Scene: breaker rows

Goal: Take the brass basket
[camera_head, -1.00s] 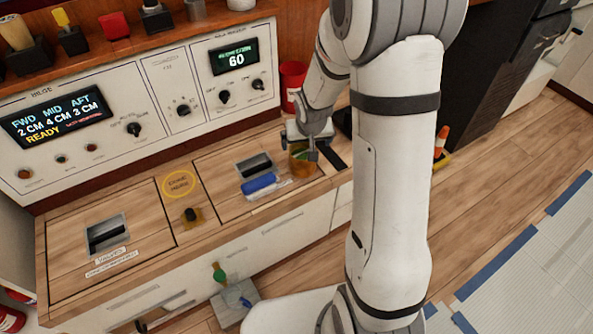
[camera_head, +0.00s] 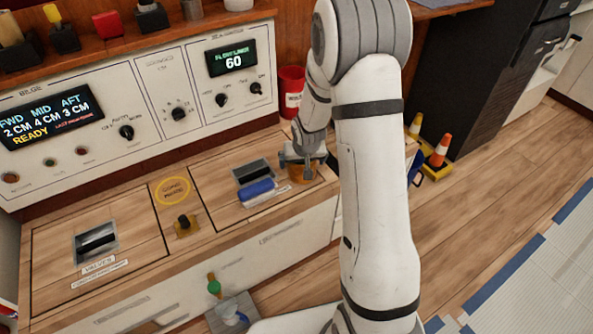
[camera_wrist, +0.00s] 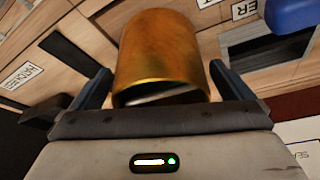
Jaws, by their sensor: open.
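The brass basket (camera_head: 300,173) is a small golden cylinder on the wooden counter, right of the blue-handled item, partly hidden by my gripper. In the wrist view the brass basket (camera_wrist: 160,50) fills the upper middle, with its dark open end towards the palm. My gripper (camera_head: 301,158) is low over it at the counter's right part. In the wrist view my gripper (camera_wrist: 161,75) is open, one dark finger on each side of the basket. A gap shows at the left finger; contact on the right is unclear.
A blue cylinder (camera_head: 258,190) lies close left of the basket, before a recessed handle (camera_head: 253,171). A red bucket (camera_head: 291,90) stands behind, near the control panel (camera_head: 150,110). Orange cones (camera_head: 440,151) stand on the floor to the right. A black knob (camera_head: 185,222) rises from the counter.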

